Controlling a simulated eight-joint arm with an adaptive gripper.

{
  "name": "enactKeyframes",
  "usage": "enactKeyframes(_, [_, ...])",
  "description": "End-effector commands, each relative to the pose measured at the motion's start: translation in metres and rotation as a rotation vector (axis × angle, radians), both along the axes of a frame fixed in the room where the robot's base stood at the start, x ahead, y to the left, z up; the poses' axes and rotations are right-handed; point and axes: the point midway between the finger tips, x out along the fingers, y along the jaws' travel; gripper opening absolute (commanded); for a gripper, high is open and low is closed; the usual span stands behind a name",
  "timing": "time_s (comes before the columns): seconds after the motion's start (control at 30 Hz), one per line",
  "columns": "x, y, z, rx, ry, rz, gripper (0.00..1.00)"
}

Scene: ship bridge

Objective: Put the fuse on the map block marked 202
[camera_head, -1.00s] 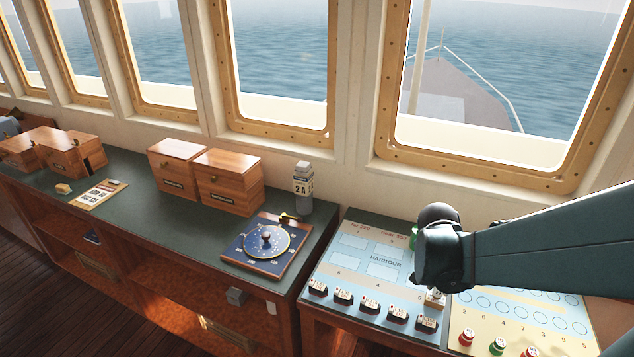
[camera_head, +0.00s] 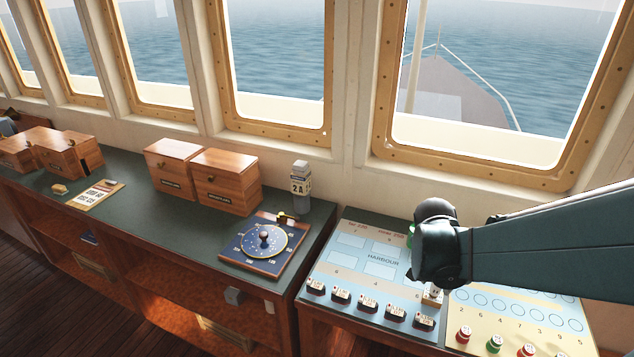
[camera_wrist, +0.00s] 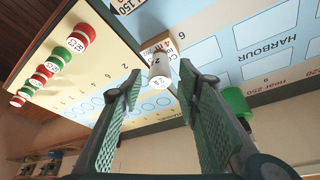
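A small white cylinder (camera_wrist: 160,76) with dark print, likely the fuse, stands on a wood-coloured block with a white label (camera_wrist: 154,48) in the wrist view. The label's number is too small to read surely. My gripper (camera_wrist: 159,73) is open, with its green ribbed fingers apart on either side of the cylinder and no clear contact. In the head view the block (camera_head: 432,297) shows at the right edge of the blue chart, below my gripper. Several dark blocks with white labels (camera_head: 367,304) stand in a row along the chart's near edge. Their numbers are not clearly legible.
The blue HARBOUR chart (camera_head: 347,238) lies beside a cream sheet (camera_head: 457,330) bearing red and green capped pieces (camera_head: 494,343). A green piece (camera_wrist: 235,102) is close to one finger. A grey cylinder marked 2 A (camera_head: 301,180), a dial board (camera_head: 266,245) and wooden boxes (camera_head: 225,182) stand left.

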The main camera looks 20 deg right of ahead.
Motion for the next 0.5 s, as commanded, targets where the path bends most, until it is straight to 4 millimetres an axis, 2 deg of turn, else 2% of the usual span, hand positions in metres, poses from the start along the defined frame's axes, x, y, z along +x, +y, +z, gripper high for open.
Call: enactKeyframes(0.5, [-0.004, 0.019, 0.048, 0.000, 0.000, 0.001, 0.33])
